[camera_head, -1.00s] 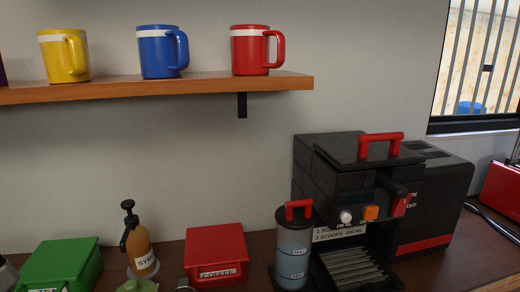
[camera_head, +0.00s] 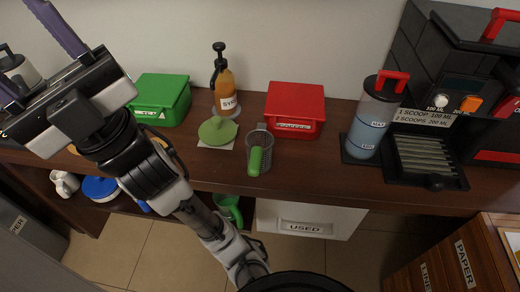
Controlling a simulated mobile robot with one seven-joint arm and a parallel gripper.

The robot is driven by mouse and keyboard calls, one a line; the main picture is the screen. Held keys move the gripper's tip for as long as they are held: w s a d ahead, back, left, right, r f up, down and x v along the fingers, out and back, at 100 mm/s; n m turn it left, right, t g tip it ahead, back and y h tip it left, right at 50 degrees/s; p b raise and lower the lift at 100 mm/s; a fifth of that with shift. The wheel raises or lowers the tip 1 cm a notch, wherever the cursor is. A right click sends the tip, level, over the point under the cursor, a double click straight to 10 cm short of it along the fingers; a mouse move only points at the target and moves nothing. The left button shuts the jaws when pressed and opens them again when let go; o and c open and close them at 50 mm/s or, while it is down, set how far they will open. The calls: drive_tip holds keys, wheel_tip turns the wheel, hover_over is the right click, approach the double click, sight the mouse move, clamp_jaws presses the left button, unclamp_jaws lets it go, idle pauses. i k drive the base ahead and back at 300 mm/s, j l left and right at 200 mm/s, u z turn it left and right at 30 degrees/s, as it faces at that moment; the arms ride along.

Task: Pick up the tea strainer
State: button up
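The tea strainer (camera_head: 260,147), a dark mesh basket with a bright green handle (camera_head: 255,162), stands on the wooden counter in front of the red box. Its handle faces me. My gripper (camera_head: 22,50) is at the upper left, far from the strainer, with its two purple fingers spread wide apart. One finger runs to the picture's left edge, so its tip is not fully seen. I see nothing held between the fingers.
Behind are a green box (camera_head: 160,99) and the red coffee box (camera_head: 295,108). The water container (camera_head: 371,120) and coffee machine (camera_head: 470,65) stand right. Bare counter lies right of the strainer.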

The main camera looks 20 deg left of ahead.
sight(258, 161)
drive_tip(key=u, duration=1.7)
drive_tip(key=z, duration=1.2)
drive_tip(key=j+z, duration=0.1)
drive_tip(key=j, duration=0.95)
